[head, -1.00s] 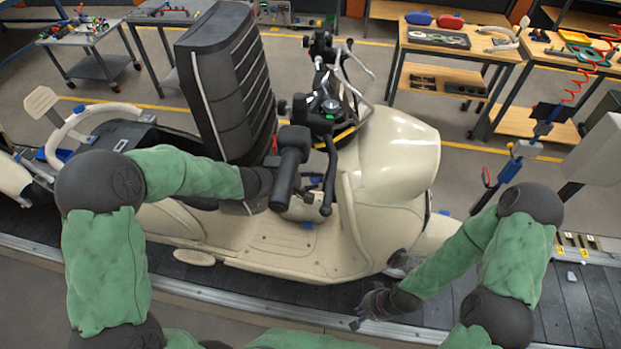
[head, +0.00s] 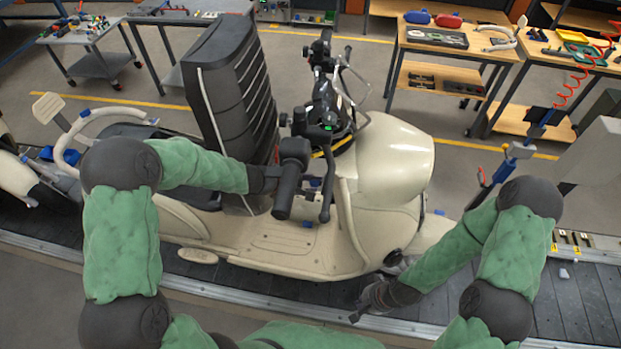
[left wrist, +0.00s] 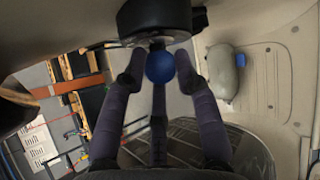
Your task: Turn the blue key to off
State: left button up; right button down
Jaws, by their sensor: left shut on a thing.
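The blue key shows as a round blue knob (left wrist: 159,67) on a dark round part, in the left wrist view. The fingers of my left gripper (left wrist: 159,80) are shut around it. In the head view my left gripper (head: 270,180) is by the scooter's handlebar, and its fingertips are hidden behind the black handlebar grip (head: 290,180). The cream scooter (head: 300,245) stands upright on the conveyor. Which way the key is turned cannot be told. My right gripper (head: 368,302) is low at the near conveyor edge, apart from the scooter; its finger opening is unclear.
The slat conveyor (head: 585,300) runs across under the scooter. A tall black case (head: 230,85) stands on the scooter behind the handlebar. Brake levers and a mirror stalk crowd the handlebar. Workbenches (head: 450,38) with tools stand at the back. The floor between is clear.

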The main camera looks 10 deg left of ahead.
pick_arm(q)
jog(key=shift+r+n+g+p, duration=0.1)
jog(key=shift+n+g+p, duration=0.3)
jog(key=shift+p, duration=1.8)
jog(key=shift+w+a, duration=0.1)
